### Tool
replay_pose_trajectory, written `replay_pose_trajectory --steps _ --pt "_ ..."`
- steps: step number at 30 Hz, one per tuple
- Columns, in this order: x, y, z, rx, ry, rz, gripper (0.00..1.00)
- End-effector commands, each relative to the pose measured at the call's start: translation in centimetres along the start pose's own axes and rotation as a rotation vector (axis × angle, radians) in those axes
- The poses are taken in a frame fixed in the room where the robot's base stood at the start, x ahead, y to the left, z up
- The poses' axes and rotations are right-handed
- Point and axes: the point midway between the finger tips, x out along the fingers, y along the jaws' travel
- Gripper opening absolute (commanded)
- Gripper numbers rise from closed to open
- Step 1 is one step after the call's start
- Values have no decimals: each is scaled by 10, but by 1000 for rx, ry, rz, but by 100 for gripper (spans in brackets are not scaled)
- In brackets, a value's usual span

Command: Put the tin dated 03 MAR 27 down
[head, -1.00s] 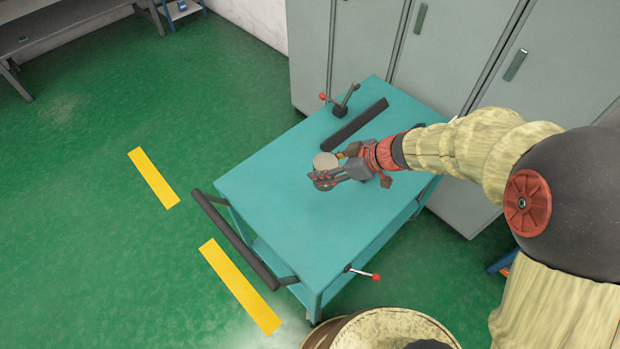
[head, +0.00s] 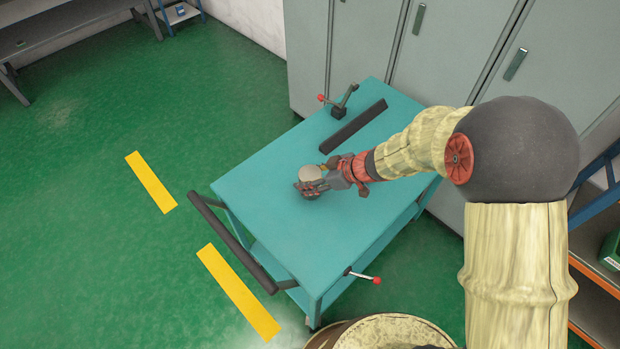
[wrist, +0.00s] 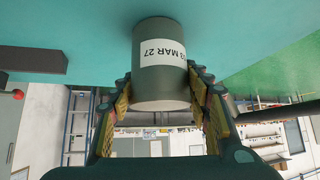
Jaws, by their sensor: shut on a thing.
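The tin (wrist: 161,80) is a grey-green cylinder with a white label that reads upside down, its visible part "3 MAR 27". It sits between the two fingers of my gripper (wrist: 162,103) in the wrist view, with a finger pressed to each side. In the head view the tin (head: 310,174) shows its pale round top at my gripper (head: 311,186), over the middle of the teal cart top (head: 270,215). Whether the tin's base touches the cart top cannot be told.
A black bar (head: 353,126) lies on the cart behind my gripper. A clamp with a red-knobbed lever (head: 338,110) stands at the far edge. Another red-knobbed lever (head: 365,276) juts from the near edge. The cart's left part is clear. Grey cabinets (head: 450,50) stand behind.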

Motion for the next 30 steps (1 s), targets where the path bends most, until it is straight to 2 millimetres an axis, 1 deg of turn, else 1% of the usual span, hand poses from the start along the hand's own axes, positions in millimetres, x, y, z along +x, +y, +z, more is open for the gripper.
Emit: replay_pose_trajectory --steps 7,8,15,17,26,30 --pt "2 0 2 0 1 1 13" --pt "2 0 2 1 0 0 50" --pt "1 0 1 0 0 0 63" --pt "1 0 1 0 0 0 66" --pt "1 0 1 0 0 0 66" --pt "-3 0 -2 0 0 0 66"
